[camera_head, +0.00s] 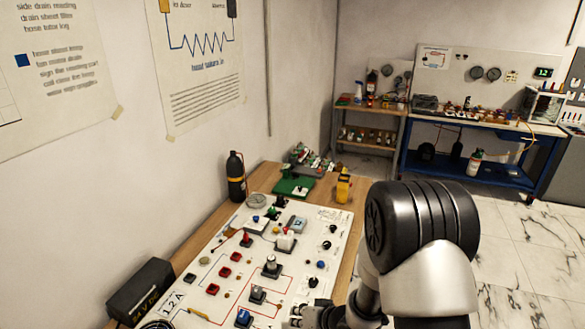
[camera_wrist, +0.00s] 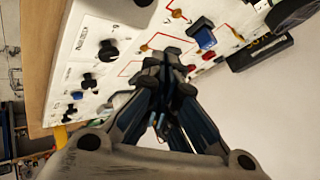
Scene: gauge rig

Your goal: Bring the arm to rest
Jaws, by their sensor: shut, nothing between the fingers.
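My gripper (camera_wrist: 172,62) shows in the wrist view with its fingertips together and nothing between them. It sits in front of the white panel (camera_wrist: 60,30), and I cannot tell whether it touches it. In the head view my arm fills the lower right, and the gripper is mostly hidden at the bottom edge beside the panel (camera_head: 225,262). The panel lies on a wooden bench and carries red lines, black knobs and a blue switch (camera_wrist: 204,36).
A black bottle (camera_head: 236,177), a green board (camera_head: 294,186) and a yellow device (camera_head: 343,186) stand at the bench's far end. A black box (camera_head: 141,291) sits at the left. A blue workbench (camera_head: 477,158) stands at the back. Marble floor (camera_head: 510,262) at the right is clear.

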